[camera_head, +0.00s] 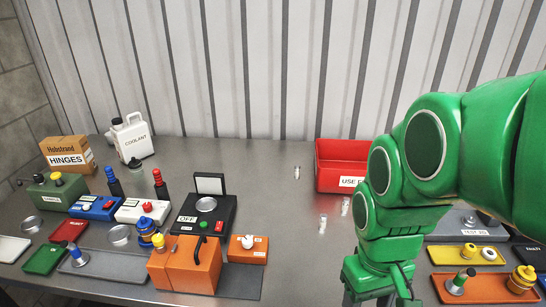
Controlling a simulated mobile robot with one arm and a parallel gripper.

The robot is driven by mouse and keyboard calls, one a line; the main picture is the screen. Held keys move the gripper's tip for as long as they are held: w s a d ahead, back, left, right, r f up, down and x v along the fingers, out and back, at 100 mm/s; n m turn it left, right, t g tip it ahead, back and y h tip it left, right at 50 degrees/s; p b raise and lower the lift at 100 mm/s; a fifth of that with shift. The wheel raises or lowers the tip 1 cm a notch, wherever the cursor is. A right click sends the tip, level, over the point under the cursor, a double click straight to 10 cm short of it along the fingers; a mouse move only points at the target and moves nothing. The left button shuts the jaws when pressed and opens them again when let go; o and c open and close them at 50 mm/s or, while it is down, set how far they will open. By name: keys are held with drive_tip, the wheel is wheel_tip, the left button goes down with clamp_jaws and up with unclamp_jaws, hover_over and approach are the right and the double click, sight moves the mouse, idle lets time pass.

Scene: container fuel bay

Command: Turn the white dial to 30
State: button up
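A small orange box (249,250) at the front centre carries a white knob (248,241). I cannot tell which of these is the task's white dial, and no scale reading 30 is legible. The end of my green arm with my gripper (398,297) hangs at the bottom edge, between the orange box and the yellow panel, apart from both. Its fingers are cut off or too small to make out, so its opening does not show.
A red bin (340,160) stands at the back, with small clear vials (323,224) before it. A larger orange box (186,267) with a black handle adjoins the small one. Several panels and a white coolant jug (132,138) crowd the left. The middle of the metal table (276,190) is mostly bare.

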drive_tip(key=w+a+n, duration=0.9)
drive_tip(key=w+a, duration=0.1)
drive_tip(key=w, duration=0.4)
drive_tip(key=n+t, duration=0.2)
drive_tip(key=n, duration=0.6)
hover_over(247, 240)
wheel_tip(247, 240, down, 5)
drive_tip(key=shift+s+d+r, duration=0.1)
drive_tip(key=shift+d, duration=0.05)
drive_tip(key=shift+f, duration=4)
clamp_jaws()
